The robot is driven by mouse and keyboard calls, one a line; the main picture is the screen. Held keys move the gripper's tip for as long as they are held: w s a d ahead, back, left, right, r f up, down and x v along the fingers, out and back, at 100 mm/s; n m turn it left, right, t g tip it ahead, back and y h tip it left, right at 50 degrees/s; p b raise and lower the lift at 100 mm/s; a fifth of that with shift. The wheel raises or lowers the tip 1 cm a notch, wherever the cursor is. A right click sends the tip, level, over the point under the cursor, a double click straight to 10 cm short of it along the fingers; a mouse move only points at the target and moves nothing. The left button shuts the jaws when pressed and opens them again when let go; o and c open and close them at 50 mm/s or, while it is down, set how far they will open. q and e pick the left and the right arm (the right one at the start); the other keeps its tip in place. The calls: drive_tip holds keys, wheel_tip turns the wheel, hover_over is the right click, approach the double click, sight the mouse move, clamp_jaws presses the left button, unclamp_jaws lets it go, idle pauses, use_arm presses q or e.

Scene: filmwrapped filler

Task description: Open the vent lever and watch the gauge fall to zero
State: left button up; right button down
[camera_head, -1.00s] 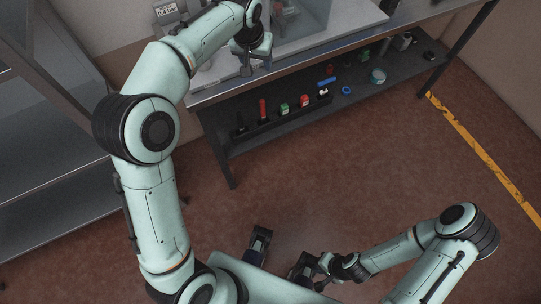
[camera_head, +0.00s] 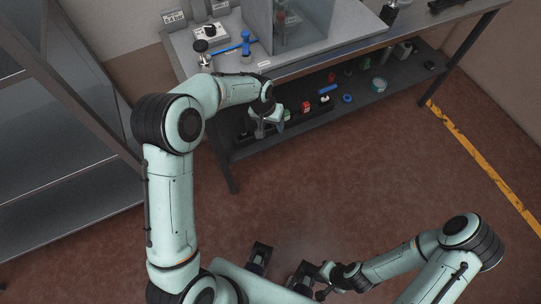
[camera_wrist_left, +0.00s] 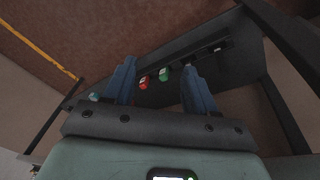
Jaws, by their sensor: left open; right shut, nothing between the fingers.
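On the bench top at the upper left of the head view is a blue lever-like bar (camera_head: 230,48) beside a blue upright fitting (camera_head: 246,43). A pale box with a dark round face (camera_head: 211,31) sits behind it; it may be the gauge, and its reading is too small to tell. My left gripper (camera_head: 270,128) is open and empty, in front of the bench and below the lever. In the left wrist view its two blue fingers stand apart (camera_wrist_left: 160,80). My right gripper (camera_head: 322,284) is shut and empty, low in the head view, far from the bench.
A clear-walled chamber (camera_head: 290,30) stands right of the lever. The lower shelf (camera_head: 365,108) holds several small items, including a red one (camera_head: 306,106) and a blue ring (camera_head: 347,98). A metal rack (camera_head: 60,150) stands at left. Open floor (camera_head: 400,170) lies in front.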

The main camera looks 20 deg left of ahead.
use_arm(q)
drive_tip(key=s+d+f+h, duration=0.1)
drive_tip(key=s+d+f, duration=0.1)
drive_tip(key=s+f, duration=0.4)
wheel_tip(320, 180, down, 4)
drive_tip(key=shift+s+d+r+g+p, duration=0.1)
drive_tip(key=shift+s+d+g+p, duration=0.1)
drive_tip(key=shift+d+g+p, duration=0.15)
drive_tip(key=shift+a, duration=0.1)
